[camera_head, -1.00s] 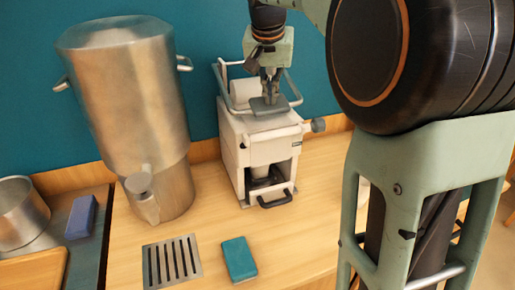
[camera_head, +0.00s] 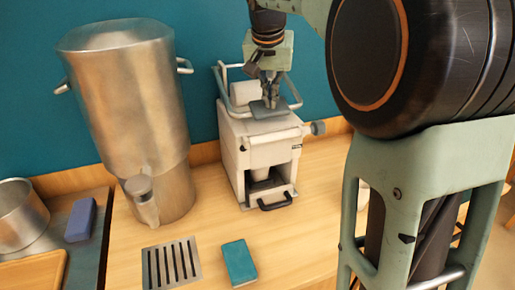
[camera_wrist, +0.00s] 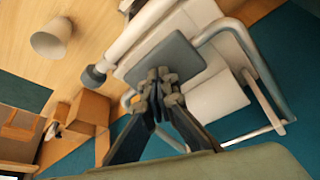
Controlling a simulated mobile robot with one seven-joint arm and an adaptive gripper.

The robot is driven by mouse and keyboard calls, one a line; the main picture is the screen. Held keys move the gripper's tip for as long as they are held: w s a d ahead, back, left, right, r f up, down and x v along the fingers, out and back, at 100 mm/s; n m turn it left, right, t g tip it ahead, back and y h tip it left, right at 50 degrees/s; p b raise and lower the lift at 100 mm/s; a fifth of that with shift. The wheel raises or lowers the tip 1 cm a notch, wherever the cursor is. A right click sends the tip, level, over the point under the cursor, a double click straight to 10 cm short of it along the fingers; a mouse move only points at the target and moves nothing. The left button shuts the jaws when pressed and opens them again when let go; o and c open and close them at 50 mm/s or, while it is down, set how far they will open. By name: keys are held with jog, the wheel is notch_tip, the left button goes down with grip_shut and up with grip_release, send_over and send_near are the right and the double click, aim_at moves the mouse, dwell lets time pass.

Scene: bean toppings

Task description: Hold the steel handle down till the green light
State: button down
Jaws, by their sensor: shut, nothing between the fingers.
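A white machine (camera_head: 259,145) stands upright against the teal wall. A bent steel tube handle (camera_head: 221,88) frames its top and also shows in the wrist view (camera_wrist: 262,82). A flat grey plate (camera_head: 266,113) lies at the front of this tube. My gripper (camera_head: 270,103) is shut and empty, pointing down with its fingertips at the plate. In the wrist view my gripper (camera_wrist: 160,83) overlaps the plate (camera_wrist: 180,58); firm contact is hard to tell. I see no lit green light.
A tall steel urn (camera_head: 132,100) with a tap stands left of the machine. A slotted drain grate (camera_head: 171,263) and a teal block (camera_head: 239,262) lie in front. A white cup (camera_wrist: 51,39) stands on the wooden counter. My arm covers the right side.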

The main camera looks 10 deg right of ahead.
dwell(0.3)
notch_tip(320, 180, up, 12)
jog(key=p, duration=1)
jog(key=shift+f, duration=0.1)
